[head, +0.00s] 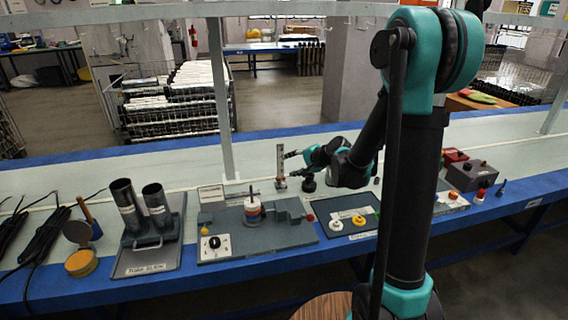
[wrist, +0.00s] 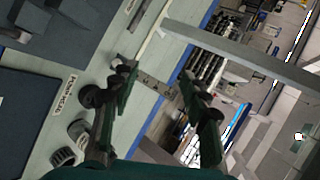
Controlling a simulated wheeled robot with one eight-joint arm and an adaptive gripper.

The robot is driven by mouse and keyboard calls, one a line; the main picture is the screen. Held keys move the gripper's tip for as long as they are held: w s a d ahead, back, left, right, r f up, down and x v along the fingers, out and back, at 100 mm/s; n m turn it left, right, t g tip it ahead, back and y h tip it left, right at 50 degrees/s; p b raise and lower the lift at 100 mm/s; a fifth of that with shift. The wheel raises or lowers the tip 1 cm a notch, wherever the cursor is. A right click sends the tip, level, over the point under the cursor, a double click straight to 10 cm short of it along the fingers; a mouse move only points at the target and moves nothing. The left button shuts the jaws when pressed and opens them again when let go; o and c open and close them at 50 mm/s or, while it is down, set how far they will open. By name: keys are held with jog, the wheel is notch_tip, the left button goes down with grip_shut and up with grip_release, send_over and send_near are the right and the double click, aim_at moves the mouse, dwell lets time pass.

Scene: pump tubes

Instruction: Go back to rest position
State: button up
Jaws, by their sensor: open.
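My gripper (head: 290,164) is at the end of my teal and black arm, above the middle of the workbench in the head view. In the wrist view my gripper (wrist: 157,78) has its two dark fingers spread wide apart, with nothing held between them. An upright metal piece with holes (head: 280,162) stands just left of the fingertips in the head view. It appears beyond the gap between the fingers in the wrist view (wrist: 152,84). I cannot tell how far it is from the fingertips. My upper arm hides part of the bench.
The blue-edged workbench (head: 270,262) holds a tray with two dark tubes (head: 157,208), a grey fixture board (head: 270,238), a dark tray with small parts (head: 352,220) and red and grey boxes (head: 472,176).

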jog(key=shift+s+a+r, duration=0.1)
jog(key=shift+s+a, duration=0.05)
jog(key=shift+s, duration=0.1)
jog(key=s+d+f+n+g+h, duration=0.1)
jog(key=s+d+f+n+h, duration=0.1)
jog(key=s+d, duration=0.4)
jog(key=s+d+f+n+g+h, duration=0.1)
jog(key=s+d, duration=0.5)
jog(key=s, duration=0.7)
jog(key=s+d+f+n+g+h, duration=0.1)
jog(key=s+d+f+n+h, duration=0.3)
jog(key=s, duration=0.6)
jog(key=d+n+h, duration=0.1)
jog(key=d, duration=0.1)
jog(key=shift+s+d+g, duration=0.15)
jog(key=shift+d+g, duration=0.15)
jog(key=shift+d, duration=0.05)
